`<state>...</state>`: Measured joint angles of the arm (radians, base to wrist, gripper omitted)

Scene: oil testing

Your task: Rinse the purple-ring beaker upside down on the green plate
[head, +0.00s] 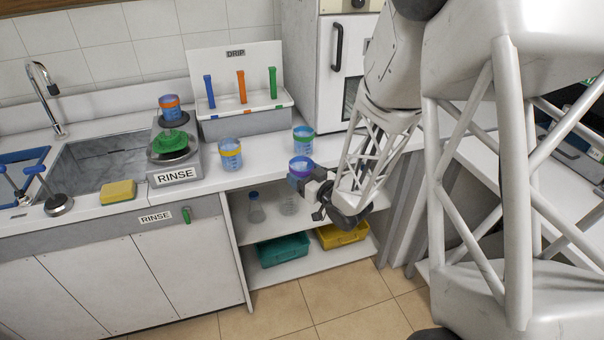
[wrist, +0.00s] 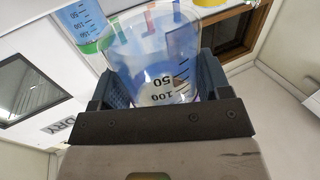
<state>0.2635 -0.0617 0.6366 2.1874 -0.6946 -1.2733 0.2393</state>
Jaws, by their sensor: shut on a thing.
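The purple-ring beaker (head: 301,165) is in my gripper (head: 313,183), in front of the counter edge and above the open shelves. In the wrist view, the clear beaker (wrist: 155,55) sits between my two fingers (wrist: 158,88), which touch its sides; its 50 and 100 marks show. I cannot tell its tilt exactly. The green plate (head: 172,140) is on the grey rinse unit (head: 176,175) to the left, beside the sink, well apart from my gripper. An orange-ring beaker (head: 169,104) sits just behind and above the green plate.
A yellow-ring beaker (head: 230,154) and a green-ring beaker (head: 303,139) stand on the counter between the rinse unit and my arm. The drip rack (head: 235,75) with colored posts stands behind. A sponge (head: 118,192) and sink (head: 105,160) are at left.

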